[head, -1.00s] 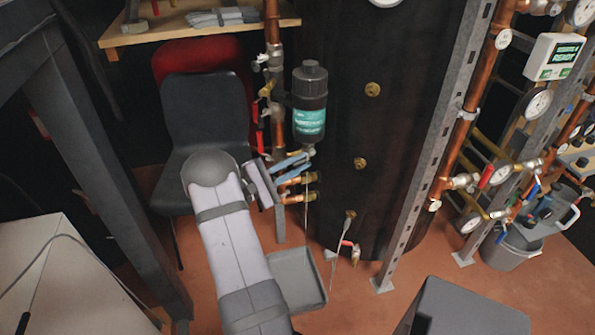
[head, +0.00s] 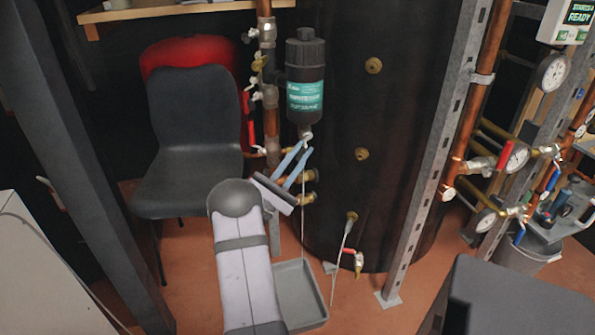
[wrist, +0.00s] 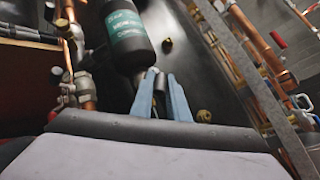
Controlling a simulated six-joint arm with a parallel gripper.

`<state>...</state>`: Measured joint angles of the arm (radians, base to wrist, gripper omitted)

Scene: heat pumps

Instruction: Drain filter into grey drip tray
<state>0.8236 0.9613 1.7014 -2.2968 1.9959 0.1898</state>
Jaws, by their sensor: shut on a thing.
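The filter (head: 305,82) is a black cylinder with a teal label, mounted upright beside the copper pipework. It also shows in the wrist view (wrist: 128,38). My gripper (head: 305,147) has blue fingers and is just under the filter, shut on the small drain fitting at the filter's bottom. In the wrist view my gripper (wrist: 156,80) has its fingertips on either side of a small dark piece below the filter. The grey drip tray (head: 287,322) is on the floor below, partly hidden by my arm. I cannot tell whether any liquid is in it.
A large dark tank (head: 400,110) stands right behind the filter, with brass ports and a red-handled valve (head: 357,258) low down. A metal strut (head: 432,180) stands to its right. A black chair (head: 190,150) is at the left. A dark box (head: 510,300) fills the lower right.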

